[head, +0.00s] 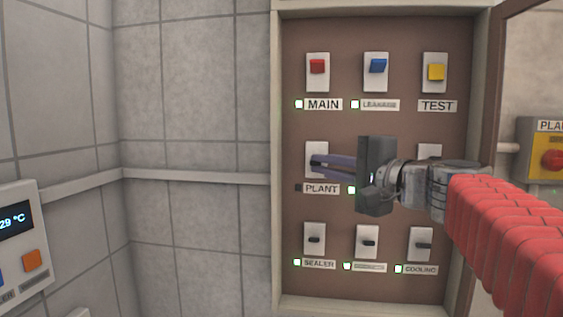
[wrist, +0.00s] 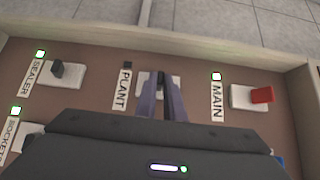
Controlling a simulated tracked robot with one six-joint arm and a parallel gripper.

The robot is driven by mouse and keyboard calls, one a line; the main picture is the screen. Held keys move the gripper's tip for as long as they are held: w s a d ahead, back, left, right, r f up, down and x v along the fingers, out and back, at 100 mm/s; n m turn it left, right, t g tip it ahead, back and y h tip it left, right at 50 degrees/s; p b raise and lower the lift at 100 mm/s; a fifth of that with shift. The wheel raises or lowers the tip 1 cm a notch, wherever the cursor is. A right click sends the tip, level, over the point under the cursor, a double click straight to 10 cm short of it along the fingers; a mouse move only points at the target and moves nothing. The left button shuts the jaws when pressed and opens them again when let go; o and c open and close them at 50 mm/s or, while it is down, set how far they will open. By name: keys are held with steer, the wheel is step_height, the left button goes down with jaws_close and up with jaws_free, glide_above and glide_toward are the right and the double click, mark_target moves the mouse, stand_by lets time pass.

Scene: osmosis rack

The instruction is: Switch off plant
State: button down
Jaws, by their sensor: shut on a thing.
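The PLANT switch has a white plate (head: 312,150) in the middle row, left column, of the brown panel. Its plate also shows in the wrist view (wrist: 144,78), partly behind the fingers. The lamp (head: 298,188) beside the PLANT label (head: 321,188) is dark, and it is dark in the wrist view (wrist: 127,65) too. My gripper (head: 316,162) reaches in from the right with its purple fingers at this switch. In the wrist view the fingertips (wrist: 161,76) are close together on the small lever, which they mostly hide.
MAIN (head: 317,67), the blue switch (head: 377,66) and TEST (head: 436,72) sit above. SEALER (head: 314,240), a middle switch (head: 368,243) and COOLING (head: 422,245) sit below. Several lamps glow green. My arm covers part of the middle row. The cabinet frame (head: 279,120) borders the panel.

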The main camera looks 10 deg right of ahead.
steer(key=shift+w+f+n+t+y, duration=0.15)
steer(key=shift+f+n+t+y, duration=0.5)
steer(key=shift+n, duration=0.35)
steer(key=shift+w+f+n+t+y, duration=0.1)
steer(key=shift+f+n+t+y, duration=0.35)
steer(key=shift+f+n+t, duration=0.4)
steer(key=shift+r+n, duration=0.1)
steer(key=shift+n, duration=0.35)
steer(key=c, duration=1.9)
jaws_free()
steer(key=shift+r+y, duration=0.1)
steer(key=shift+y, duration=0.2)
steer(key=shift+o, duration=0.2)
steer(key=shift+s+d, duration=0.1)
steer(key=shift+d, duration=0.05)
